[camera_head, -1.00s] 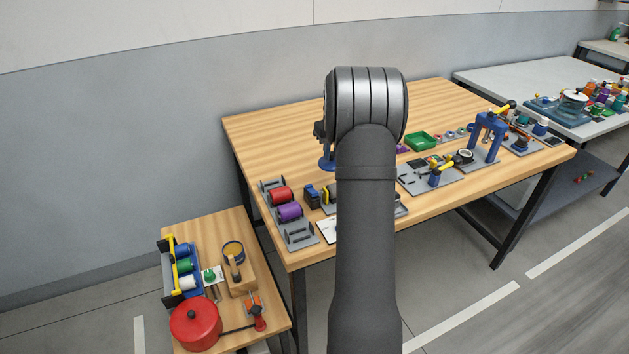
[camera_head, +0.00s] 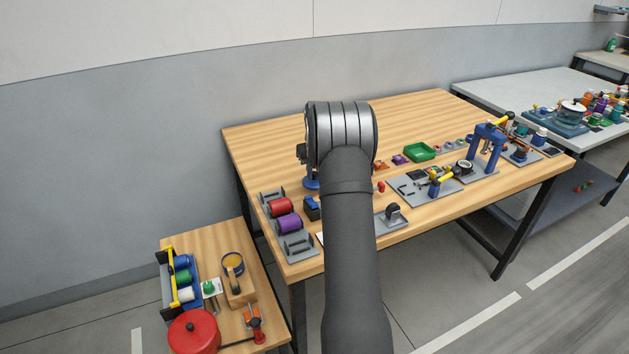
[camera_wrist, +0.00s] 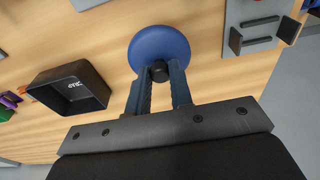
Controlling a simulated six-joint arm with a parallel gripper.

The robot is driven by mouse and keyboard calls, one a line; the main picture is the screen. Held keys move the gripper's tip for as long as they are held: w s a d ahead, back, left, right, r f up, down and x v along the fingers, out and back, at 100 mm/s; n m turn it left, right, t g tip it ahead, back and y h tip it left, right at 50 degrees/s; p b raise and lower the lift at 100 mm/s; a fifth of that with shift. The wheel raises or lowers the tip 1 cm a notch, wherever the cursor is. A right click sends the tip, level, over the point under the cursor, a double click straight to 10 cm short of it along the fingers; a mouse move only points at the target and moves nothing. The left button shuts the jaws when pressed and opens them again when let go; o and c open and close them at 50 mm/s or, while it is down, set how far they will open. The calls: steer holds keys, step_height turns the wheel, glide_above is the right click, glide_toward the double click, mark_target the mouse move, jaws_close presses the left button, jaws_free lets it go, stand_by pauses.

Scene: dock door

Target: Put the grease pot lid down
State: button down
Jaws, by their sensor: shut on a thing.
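The grease pot lid (camera_wrist: 160,45) is a round blue disc with a black knob, in the wrist view. My gripper (camera_wrist: 159,73) is shut on the knob, one finger on each side. In the head view a sliver of the blue lid (camera_head: 311,184) shows beside my arm, over the left part of the large wooden table (camera_head: 262,155); my arm hides most of the gripper. I cannot tell whether the lid touches the tabletop. An open round pot with yellowish contents (camera_head: 232,262), possibly the grease pot, stands on the small lower table at left.
A dark open box (camera_wrist: 70,88) stands left of the lid in the wrist view. A grey rack with red and purple spools (camera_head: 288,222) is at the table's left front. A green tray (camera_head: 419,151) and several fixtures lie to the right. Bare wood surrounds the lid.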

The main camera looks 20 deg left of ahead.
steer(key=shift+f, duration=1.95)
steer(key=shift+f, duration=0.2)
steer(key=c, duration=1.3)
jaws_free()
steer(key=shift+r, duration=0.15)
steer(key=r, duration=0.8)
steer(key=s+d+r, duration=0.1)
steer(key=r, duration=0.3)
